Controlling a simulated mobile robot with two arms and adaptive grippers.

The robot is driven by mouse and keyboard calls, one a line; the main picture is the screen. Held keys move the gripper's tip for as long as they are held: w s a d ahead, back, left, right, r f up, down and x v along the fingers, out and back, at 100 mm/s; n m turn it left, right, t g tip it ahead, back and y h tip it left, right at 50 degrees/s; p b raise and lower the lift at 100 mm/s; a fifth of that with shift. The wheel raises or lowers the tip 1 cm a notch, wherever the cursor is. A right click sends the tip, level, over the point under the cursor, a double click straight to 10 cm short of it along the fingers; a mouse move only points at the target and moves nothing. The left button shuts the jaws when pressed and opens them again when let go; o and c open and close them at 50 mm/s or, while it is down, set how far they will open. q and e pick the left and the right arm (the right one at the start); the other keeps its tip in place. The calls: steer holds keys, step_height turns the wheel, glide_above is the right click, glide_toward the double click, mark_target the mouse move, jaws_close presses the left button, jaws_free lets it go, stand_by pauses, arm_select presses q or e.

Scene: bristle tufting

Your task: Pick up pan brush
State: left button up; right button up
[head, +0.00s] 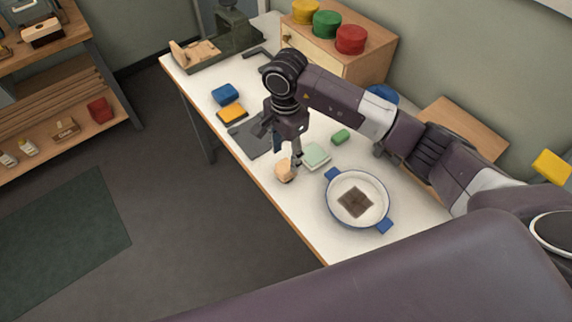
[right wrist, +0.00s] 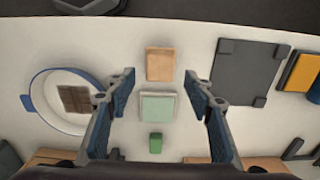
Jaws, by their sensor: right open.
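No brush with plainly visible bristles shows. A small tan wooden block (head: 284,171), possibly the pan brush, stands near the table's front edge. In the right wrist view the tan block (right wrist: 160,64) lies ahead, with a mint-green block (right wrist: 157,106) behind it and a small green block (right wrist: 156,143) further back. My right gripper (head: 297,158) points down above the table beside the tan and mint blocks. In the right wrist view its fingers (right wrist: 159,78) are spread with nothing held between them. My left gripper is not in view.
A white pan (head: 340,212) with blue handles and a brown square patch (head: 355,202) stands right of the blocks. A dark grey plate (head: 247,139) lies left, near blue and yellow blocks. A wooden box (head: 372,68) stands behind with coloured round containers on top.

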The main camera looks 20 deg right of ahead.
mark_target(285, 165)
steer(key=shift+s+a+f+p, duration=0.15)
steer(key=shift+s+f+p, duration=0.05)
steer(key=shift+f+p, duration=0.2)
steer(key=shift+s+a+f+p, duration=0.1)
steer(key=shift+s+f+p, duration=0.1)
steer(key=shift+f+p, duration=0.15)
steer(key=f, duration=0.3)
steer(key=shift+w+d+p, duration=0.1)
steer(key=shift+w+p, duration=0.2)
steer(key=shift+p, duration=0.05)
steer(key=shift+w+f, duration=0.1)
steer(key=shift+f, duration=0.25)
steer(key=c, duration=0.5)
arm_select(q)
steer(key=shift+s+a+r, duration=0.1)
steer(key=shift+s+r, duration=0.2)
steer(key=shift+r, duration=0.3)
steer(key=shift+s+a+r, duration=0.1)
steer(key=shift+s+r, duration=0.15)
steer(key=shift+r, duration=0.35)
arm_select(e)
steer(key=c, duration=0.8)
